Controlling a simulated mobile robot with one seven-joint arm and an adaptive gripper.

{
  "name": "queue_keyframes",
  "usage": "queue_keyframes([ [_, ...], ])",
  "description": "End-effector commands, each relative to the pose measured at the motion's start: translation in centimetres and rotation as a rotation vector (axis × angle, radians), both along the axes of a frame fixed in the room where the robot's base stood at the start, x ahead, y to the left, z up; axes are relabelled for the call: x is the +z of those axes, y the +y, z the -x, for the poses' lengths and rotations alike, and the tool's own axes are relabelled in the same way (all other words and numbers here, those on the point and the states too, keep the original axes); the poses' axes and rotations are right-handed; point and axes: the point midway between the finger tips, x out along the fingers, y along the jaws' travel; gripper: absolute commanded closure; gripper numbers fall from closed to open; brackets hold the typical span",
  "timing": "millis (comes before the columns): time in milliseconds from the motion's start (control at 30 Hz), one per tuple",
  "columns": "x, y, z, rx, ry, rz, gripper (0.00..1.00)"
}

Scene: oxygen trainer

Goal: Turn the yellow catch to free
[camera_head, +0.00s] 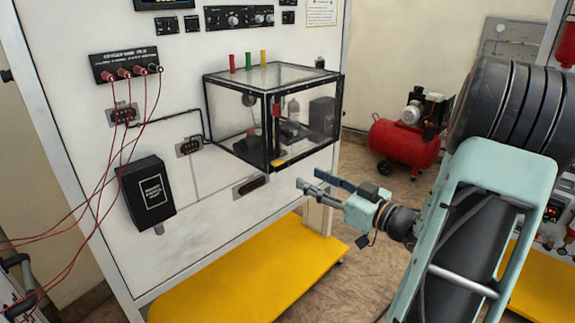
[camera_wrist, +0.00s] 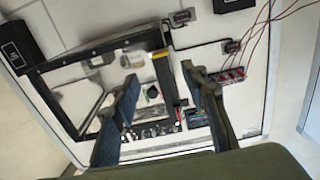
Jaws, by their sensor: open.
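The yellow catch (camera_head: 279,162) is a small piece on the bottom front edge of a clear, black-framed box (camera_head: 270,152) on the white panel. In the wrist view the yellow catch (camera_wrist: 161,54) shows just beyond the fingertips, on the box's black frame. My gripper (camera_head: 309,178) is at the lower right of the catch in the head view, its fingers spread and pointing toward the panel. In the wrist view my gripper (camera_wrist: 159,73) is open with nothing held. The fingers look apart from the catch; the exact gap is hard to judge. The marking of the catch's position is too small to read.
Red, green and yellow posts (camera_head: 248,61) stand on the box top. A black box (camera_head: 146,190) and red cables (camera_head: 126,105) are at left on the panel. A yellow base (camera_head: 250,275) lies below. A red compressor (camera_head: 402,142) stands behind, at right.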

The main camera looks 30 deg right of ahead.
Motion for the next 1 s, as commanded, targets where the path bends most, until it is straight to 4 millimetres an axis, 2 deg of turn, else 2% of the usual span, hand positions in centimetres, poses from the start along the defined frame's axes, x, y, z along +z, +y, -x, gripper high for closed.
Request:
queue_keyframes([
  [500,0.1,3.1,-8.2,0.002,0.001,0.001,0.59],
  [700,0.0,3.5,-9.6,0.001,0.001,0.003,0.59],
  [1000,0.0,3.5,-9.7,0.0,0.001,0.003,0.62],
])
